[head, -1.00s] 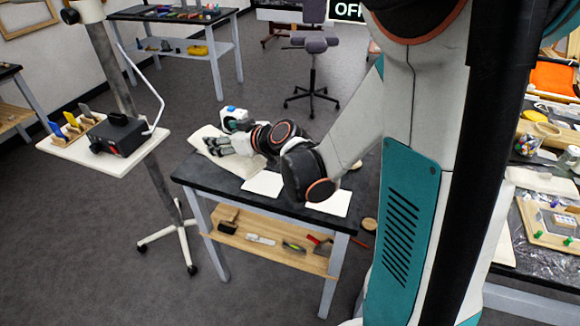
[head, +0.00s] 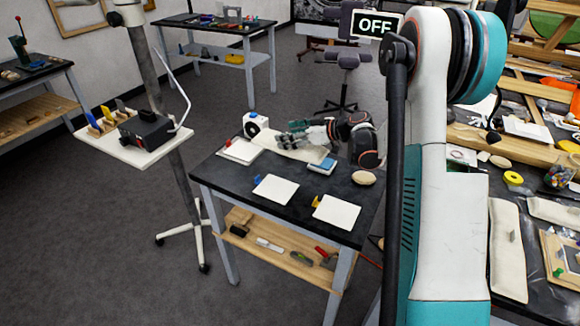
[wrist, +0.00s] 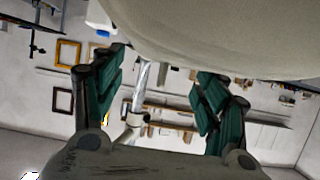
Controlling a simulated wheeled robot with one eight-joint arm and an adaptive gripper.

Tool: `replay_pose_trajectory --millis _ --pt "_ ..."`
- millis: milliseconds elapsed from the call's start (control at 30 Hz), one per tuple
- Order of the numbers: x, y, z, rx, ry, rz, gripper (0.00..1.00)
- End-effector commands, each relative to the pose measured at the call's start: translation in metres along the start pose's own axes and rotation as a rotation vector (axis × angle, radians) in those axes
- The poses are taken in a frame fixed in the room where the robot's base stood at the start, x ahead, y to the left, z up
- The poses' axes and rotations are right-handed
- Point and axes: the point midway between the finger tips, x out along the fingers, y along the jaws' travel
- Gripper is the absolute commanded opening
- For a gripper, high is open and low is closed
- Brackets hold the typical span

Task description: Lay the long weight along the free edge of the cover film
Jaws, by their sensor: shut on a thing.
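A long, cream, bag-like weight (head: 312,153) shows in the head view over the far side of the dark-topped table (head: 300,218). My gripper (head: 299,128) is at the weight, shut on it. In the wrist view the weight's pale rounded side (wrist: 225,35) fills the top, and the gripper's two green-padded fingers (wrist: 162,82) stand apart below it. The weight hides where the fingertips touch. A shiny, dark, film-like sheet (head: 538,207) lies on the right bench. I cannot tell whether it is the cover film, nor find its free edge.
White sheets (head: 275,189) (head: 337,212) and a pale oval block (head: 363,178) lie on the dark table. Similar cream bags (head: 507,250) lie on the cluttered right bench. A stand with a white tray (head: 135,150) is left of the table, with open floor around.

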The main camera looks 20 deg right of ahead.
Motion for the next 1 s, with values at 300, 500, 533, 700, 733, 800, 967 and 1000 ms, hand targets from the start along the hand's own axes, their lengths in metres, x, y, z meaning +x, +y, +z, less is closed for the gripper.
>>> replay_pose_trajectory --millis 300,500,533,700,733,800,967,1000 --pt "0.025 0.0 0.059 0.001 0.001 0.001 0.3" --pt "0.029 0.0 0.069 0.001 0.001 0.001 0.3" --pt "0.03 0.0 0.071 0.001 0.001 0.001 0.3" --pt "0.039 0.0 0.093 0.001 0.0 0.001 0.3" --pt "0.041 0.0 0.097 0.001 0.001 0.001 0.3" --pt "0.043 0.0 0.104 0.001 0.001 0.001 0.3" --pt "0.043 0.0 0.104 0.001 0.001 0.001 0.3" --pt "0.043 0.0 0.104 0.001 0.001 0.001 0.3"
